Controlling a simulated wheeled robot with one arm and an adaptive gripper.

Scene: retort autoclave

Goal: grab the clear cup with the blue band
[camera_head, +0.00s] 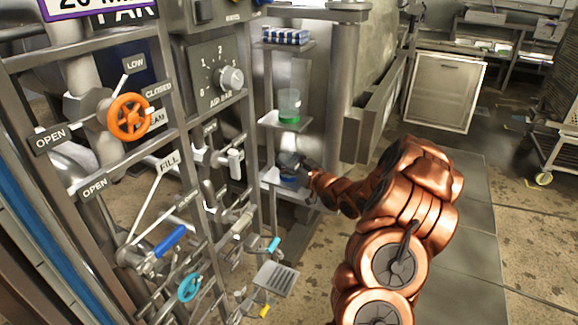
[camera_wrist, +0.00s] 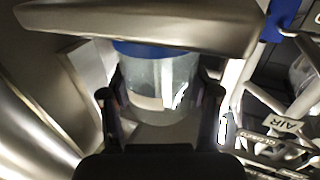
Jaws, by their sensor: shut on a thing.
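The clear cup with the blue band (camera_wrist: 165,75) is in the middle of the wrist view, its blue band toward the top of the picture. My gripper (camera_wrist: 160,97) has one finger on each side of the cup's clear wall and is shut on it. In the head view my gripper (camera_head: 297,168) is at the lower shelf of the rack, and a bit of the blue band (camera_head: 289,180) shows just under it. The rest of the cup is hidden there by my gripper.
A clear cup with a green band (camera_head: 289,106) stands on the shelf above. A blue-and-white rack (camera_head: 286,36) sits on the top shelf. A metal frame with valve handles, including an orange wheel (camera_head: 130,117), stands to the left. Open floor lies to the right.

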